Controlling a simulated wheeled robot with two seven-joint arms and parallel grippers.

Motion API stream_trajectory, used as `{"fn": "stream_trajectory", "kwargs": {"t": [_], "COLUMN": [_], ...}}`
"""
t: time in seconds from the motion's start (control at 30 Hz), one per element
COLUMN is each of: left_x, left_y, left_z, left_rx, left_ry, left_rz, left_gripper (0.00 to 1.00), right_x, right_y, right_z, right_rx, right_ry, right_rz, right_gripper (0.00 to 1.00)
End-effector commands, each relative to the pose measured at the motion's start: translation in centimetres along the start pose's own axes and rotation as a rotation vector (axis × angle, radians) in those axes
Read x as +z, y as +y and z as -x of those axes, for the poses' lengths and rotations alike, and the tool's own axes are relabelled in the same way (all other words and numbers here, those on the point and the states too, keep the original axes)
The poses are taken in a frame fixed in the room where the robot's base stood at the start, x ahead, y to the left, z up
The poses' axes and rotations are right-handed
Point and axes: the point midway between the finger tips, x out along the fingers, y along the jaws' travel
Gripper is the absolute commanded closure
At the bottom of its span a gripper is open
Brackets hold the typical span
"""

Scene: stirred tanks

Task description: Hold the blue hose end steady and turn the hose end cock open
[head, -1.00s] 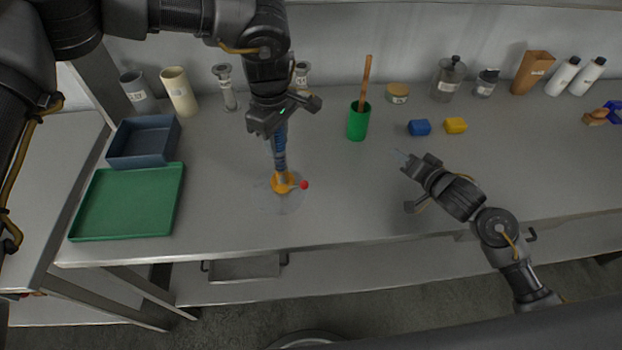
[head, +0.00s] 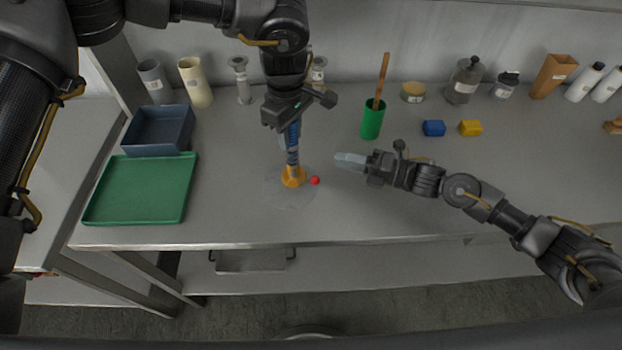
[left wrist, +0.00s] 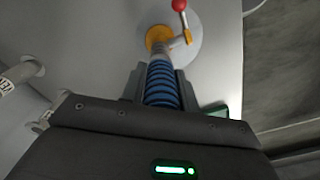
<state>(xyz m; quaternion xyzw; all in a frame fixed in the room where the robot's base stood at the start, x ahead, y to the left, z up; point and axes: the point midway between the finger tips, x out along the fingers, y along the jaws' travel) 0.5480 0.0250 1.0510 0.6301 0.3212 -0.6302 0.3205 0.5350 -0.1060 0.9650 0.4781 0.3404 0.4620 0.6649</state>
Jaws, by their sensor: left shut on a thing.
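The blue ribbed hose end (head: 292,150) stands roughly upright over the table. My left gripper (head: 284,118) is shut on it from above; in the left wrist view the blue hose (left wrist: 163,85) sits between the fingers. At its lower end is the cock, with an orange collar (head: 293,177) and a lever tipped with a red ball (head: 315,180). In the left wrist view the lever and red ball (left wrist: 179,5) stick out past the collar. My right gripper (head: 350,160) is right of the red ball, apart from it, pointing left. Its finger gap cannot be made out.
A pale round disc (head: 290,195) lies under the cock. A green tray (head: 140,190) and a grey-blue bin (head: 157,130) are at the left. A green cup (head: 372,120) holding a stick, blue block (head: 433,128) and yellow block (head: 470,128) stand behind my right arm. The front table is clear.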

Motion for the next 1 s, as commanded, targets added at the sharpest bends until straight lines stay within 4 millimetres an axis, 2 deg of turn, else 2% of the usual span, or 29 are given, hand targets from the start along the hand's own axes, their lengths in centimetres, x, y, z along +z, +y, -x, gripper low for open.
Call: {"fn": "stream_trajectory", "kwargs": {"t": [0.1, 0.3, 0.5, 0.63, 0.8, 1.0], "left_x": [0.0, 0.0, 0.0, 0.0, 0.0, 0.0], "left_y": [0.0, 0.0, 0.0, 0.0, 0.0, 0.0], "left_z": [0.0, 0.0, 0.0, 0.0, 0.0, 0.0], "left_rx": [0.000, 0.000, 0.000, 0.000, 0.000, 0.000], "left_ry": [0.000, 0.000, 0.000, 0.000, 0.000, 0.000], "left_rz": [0.000, 0.000, 0.000, 0.000, 0.000, 0.000], "left_gripper": [0.95, 0.95, 0.95, 0.95, 0.95, 0.95], "right_x": [-0.8, -2.2, -2.8, -3.0, -3.1, -3.5], "right_y": [-0.2, -0.7, -1.0, -1.1, -1.1, -0.9], "right_z": [0.4, 1.9, 3.5, 4.2, 4.4, 3.3], "right_rx": [0.045, 0.158, 0.259, 0.297, 0.313, 0.317], "right_ry": [0.079, 0.171, 0.204, 0.209, 0.210, 0.209], "right_rz": [0.307, 0.784, 1.102, 1.209, 1.254, 1.253], "right_gripper": [0.71, 0.71, 0.71, 0.71, 0.71, 0.71]}}
